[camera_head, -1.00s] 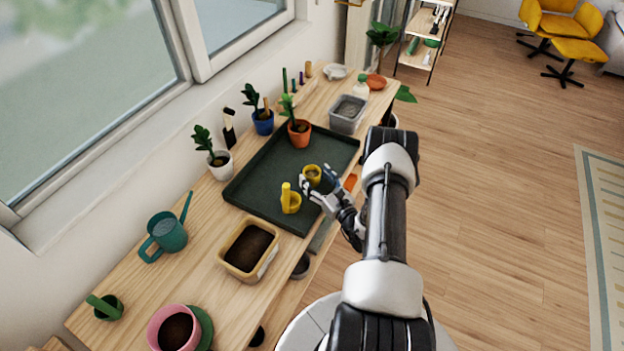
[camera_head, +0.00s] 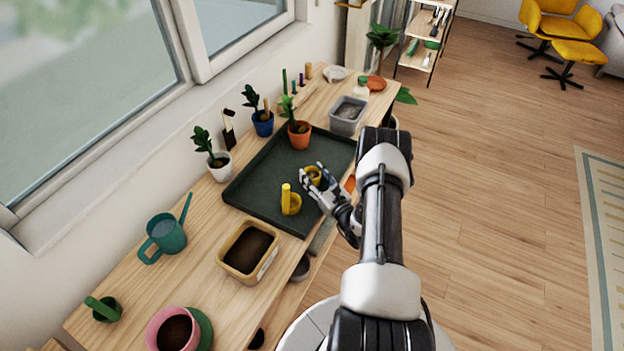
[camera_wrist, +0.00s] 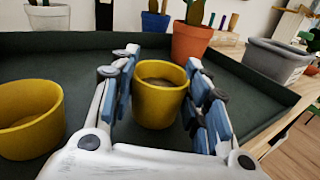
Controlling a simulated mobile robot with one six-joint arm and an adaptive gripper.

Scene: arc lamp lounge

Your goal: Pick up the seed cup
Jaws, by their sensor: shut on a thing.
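The seed cup is a small yellow cup with dark contents. In the wrist view the cup (camera_wrist: 158,98) stands upright between my two fingers, over the dark green tray. My gripper (camera_wrist: 160,85) is shut on it, with a finger on each side. In the head view the cup (camera_head: 313,174) is partly hidden by my gripper (camera_head: 312,178), near the tray's right side. I cannot tell whether its base touches the tray (camera_head: 262,178). A second yellow cup (camera_wrist: 28,118) with a taller yellow piece beside it stands to the left; it also shows in the head view (camera_head: 291,204).
On the tray's far part stands a terracotta pot with a plant (camera_head: 299,134). A grey bin (camera_head: 347,116) stands beyond the tray. A soil box (camera_head: 248,251) and a teal watering can (camera_head: 167,236) are nearer. The tray's middle is clear.

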